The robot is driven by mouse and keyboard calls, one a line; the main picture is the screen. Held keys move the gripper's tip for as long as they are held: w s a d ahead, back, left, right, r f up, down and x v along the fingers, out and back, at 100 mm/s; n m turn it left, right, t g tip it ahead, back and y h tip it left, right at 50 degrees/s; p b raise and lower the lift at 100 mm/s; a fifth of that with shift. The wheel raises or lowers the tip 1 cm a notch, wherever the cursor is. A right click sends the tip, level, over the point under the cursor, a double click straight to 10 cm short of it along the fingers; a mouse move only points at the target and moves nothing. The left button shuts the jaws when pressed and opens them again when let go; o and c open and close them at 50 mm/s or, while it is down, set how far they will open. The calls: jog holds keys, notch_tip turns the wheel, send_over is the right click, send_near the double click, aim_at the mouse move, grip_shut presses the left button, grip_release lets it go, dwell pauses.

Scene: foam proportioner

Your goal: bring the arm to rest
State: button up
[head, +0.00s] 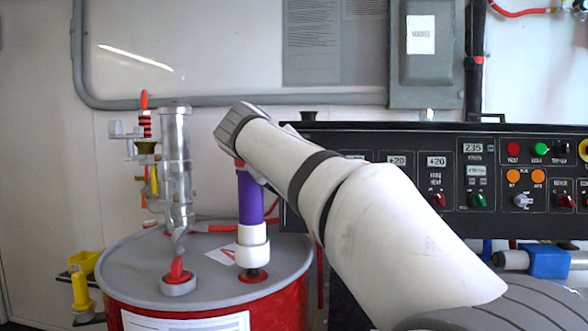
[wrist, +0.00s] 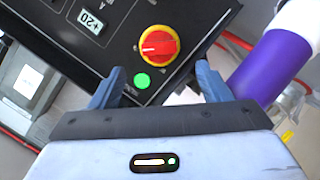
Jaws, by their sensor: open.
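My white arm enters the head view from the lower right and reaches up and left, its wrist end in front of a purple tube on the drum. My gripper is hidden behind the arm in that view. In the wrist view my gripper (wrist: 157,82) shows two blue fingers spread apart with nothing held between them. Beyond the fingers is a black panel with a red knob on a yellow ring (wrist: 158,46) and a lit green button (wrist: 141,80). The gap between fingers and panel cannot be told.
A red drum (head: 150,300) with a grey lid stands at left, carrying the purple tube (head: 250,198) and a clear metallic cylinder (head: 176,160). The black control panel (head: 400,146) spans the right, behind my arm. A grey box (head: 428,60) and conduit are on the wall.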

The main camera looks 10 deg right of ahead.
jog(key=s+d+f+m+g+y+p, duration=0.1)
jog(key=s+f+g+y+p, duration=0.1)
jog(key=s+f+p, duration=0.4)
jog(key=s+d+f+m+g+y+p, duration=0.1)
jog(key=s+f+g+p, duration=0.3)
jog(key=s+p, duration=0.5)
jog(key=s+d+f+m+g+y+p, duration=0.1)
jog(key=s+f+p, duration=0.6)
jog(key=s, duration=0.8)
jog(key=d+f+g+y, duration=0.1)
jog(key=g+y, duration=0.1)
jog(key=shift+d+m+y, duration=0.3)
jog(key=shift+d, duration=0.1)
